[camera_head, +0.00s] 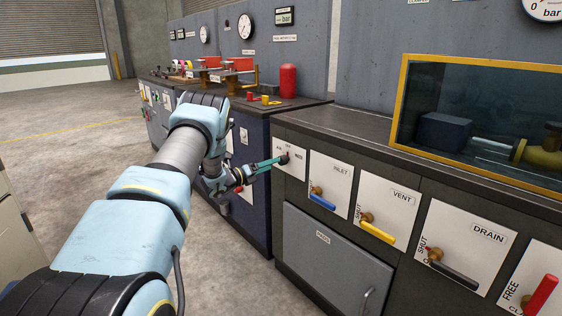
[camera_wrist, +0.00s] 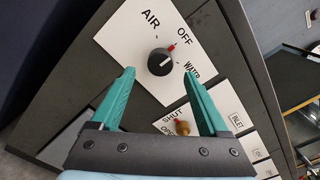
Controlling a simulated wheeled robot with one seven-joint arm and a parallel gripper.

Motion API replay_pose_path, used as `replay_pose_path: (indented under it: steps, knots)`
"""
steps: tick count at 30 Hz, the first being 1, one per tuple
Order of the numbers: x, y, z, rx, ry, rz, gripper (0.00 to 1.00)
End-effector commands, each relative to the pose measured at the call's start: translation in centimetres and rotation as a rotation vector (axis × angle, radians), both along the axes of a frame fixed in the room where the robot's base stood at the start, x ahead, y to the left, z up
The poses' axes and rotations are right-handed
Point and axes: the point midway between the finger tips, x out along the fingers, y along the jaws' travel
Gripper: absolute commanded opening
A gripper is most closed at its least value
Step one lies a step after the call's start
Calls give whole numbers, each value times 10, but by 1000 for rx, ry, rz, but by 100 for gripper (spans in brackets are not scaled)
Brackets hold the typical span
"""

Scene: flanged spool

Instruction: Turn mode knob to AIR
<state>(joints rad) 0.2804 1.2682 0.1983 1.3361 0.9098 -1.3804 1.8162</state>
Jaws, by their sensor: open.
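The mode knob (camera_wrist: 159,61) is a round black knob on a white plate (camera_wrist: 122,40) marked AIR, OFF and WATER. A red mark at its edge lies toward OFF. In the head view the knob (camera_head: 284,159) is small, on the plate at the left end of the cabinet front. My gripper (camera_wrist: 159,73) is open, with its teal fingers to either side of the knob in the wrist view. In the head view my gripper (camera_head: 272,162) points at the plate, its tips close to the knob. I cannot tell whether they touch it.
To the right of the knob plate are the INLET valve (camera_head: 322,198), the VENT valve (camera_head: 377,229) and the DRAIN valve (camera_head: 453,266). A yellow-framed glass case (camera_head: 399,100) stands on the cabinet top. A dark blue cabinet (camera_head: 252,200) is at the left.

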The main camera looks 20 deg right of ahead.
Motion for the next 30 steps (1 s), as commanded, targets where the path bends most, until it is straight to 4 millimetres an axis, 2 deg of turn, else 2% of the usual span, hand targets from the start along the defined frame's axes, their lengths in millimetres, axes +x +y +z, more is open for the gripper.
replay_pose_path:
  steps: [3, 9, 15, 22, 23, 30]
  knots:
    - [9, -21, 0, 0, -1, -1, 78]
    - [22, -46, 0, 1, 2, 0, 78]
    - [26, -56, 0, 0, 2, 1, 78]
    - [27, -56, 0, 0, 2, 2, 78]
    - [27, -56, 0, 0, 2, 2, 77]
    - [27, -56, 0, 0, 2, 2, 50]
